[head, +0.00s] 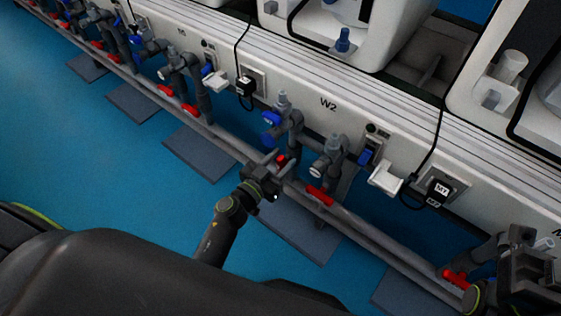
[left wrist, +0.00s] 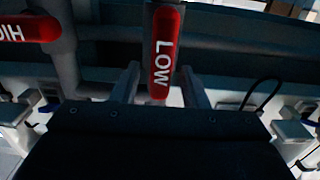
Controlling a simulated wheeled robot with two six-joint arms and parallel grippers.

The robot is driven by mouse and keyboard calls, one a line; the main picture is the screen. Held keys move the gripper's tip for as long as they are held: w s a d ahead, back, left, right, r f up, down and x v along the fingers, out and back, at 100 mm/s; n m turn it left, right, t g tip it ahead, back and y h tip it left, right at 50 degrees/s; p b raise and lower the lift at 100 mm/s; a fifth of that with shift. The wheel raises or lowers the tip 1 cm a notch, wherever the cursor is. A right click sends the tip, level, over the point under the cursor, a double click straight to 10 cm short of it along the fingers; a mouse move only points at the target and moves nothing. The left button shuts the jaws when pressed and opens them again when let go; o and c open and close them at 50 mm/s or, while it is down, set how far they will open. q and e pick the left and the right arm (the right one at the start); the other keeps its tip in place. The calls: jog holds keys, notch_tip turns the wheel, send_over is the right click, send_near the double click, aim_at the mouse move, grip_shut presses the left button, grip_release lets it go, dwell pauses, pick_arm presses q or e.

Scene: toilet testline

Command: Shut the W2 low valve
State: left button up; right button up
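The W2 low valve has a red handle marked LOW (left wrist: 166,55); only a small red part of it (head: 281,160) shows in the head view, below the W2 label (head: 328,104). In the left wrist view the handle stands upright in the picture, across the pipe. My left gripper (head: 270,168) is at this handle. Its two fingers (left wrist: 162,88) stand apart on either side of the handle, with narrow gaps visible. My right gripper (head: 522,245) is at the lower right of the head view, and its finger opening is unclear.
A neighbouring red handle, partly reading HIGH (left wrist: 28,28), lies along the pipe; a red handle (head: 320,196) also shows right of my left gripper in the head view. Grey pipes, blue-handled fittings (head: 270,118) and a white bracket (head: 385,178) stand close by. The blue floor (head: 120,170) in front is mostly clear.

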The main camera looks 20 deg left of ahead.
pick_arm(q)
jog(key=shift+w, duration=0.1)
grip_shut()
